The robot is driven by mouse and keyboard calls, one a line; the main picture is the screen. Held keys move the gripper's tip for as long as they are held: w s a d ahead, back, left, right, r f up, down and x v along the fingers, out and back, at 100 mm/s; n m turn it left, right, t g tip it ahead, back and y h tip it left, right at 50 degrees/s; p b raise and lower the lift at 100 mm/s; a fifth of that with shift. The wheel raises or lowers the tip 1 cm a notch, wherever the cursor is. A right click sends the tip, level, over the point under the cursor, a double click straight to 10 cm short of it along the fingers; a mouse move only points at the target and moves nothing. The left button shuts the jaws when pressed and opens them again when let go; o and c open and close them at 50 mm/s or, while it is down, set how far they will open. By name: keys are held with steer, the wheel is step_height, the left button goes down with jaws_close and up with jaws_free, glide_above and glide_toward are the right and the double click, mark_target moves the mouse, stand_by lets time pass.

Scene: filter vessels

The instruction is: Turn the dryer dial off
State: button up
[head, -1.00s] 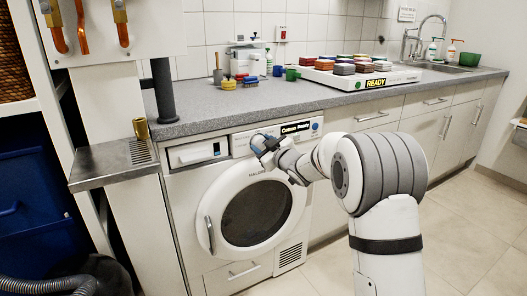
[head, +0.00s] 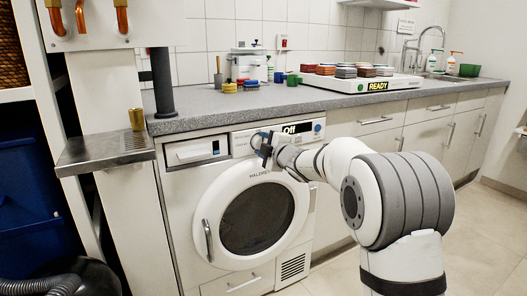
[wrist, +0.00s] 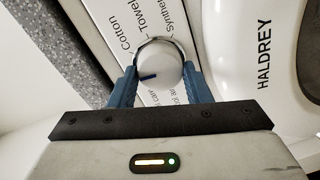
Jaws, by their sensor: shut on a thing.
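The dryer (head: 180,190) is white and stands under the counter with its round door shut. Its display (head: 298,128) reads "Off". The dial (wrist: 160,63) is a round pale knob with a dark blue mark, which points to the lower left in the wrist view. Printed words including "Cotton" and "Towels" lie around it. My gripper (wrist: 157,84) has its blue fingers on either side of the dial and is shut on it. In the head view my gripper (head: 264,147) is at the control panel and hides much of the dial.
The grey counter (head: 235,104) runs above the dryer. A tray (head: 362,84) marked "READY" holds several coloured stacks. A metal shelf (head: 105,151) with a brass cup (head: 136,117) juts out left of the dryer.

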steer(key=shift+n+b, duration=0.35)
steer(key=shift+n, duration=0.15)
steer(key=o, duration=1)
steer(key=p+v, duration=0.2)
steer(key=v, duration=0.5)
steer(key=shift+s+d, duration=0.25)
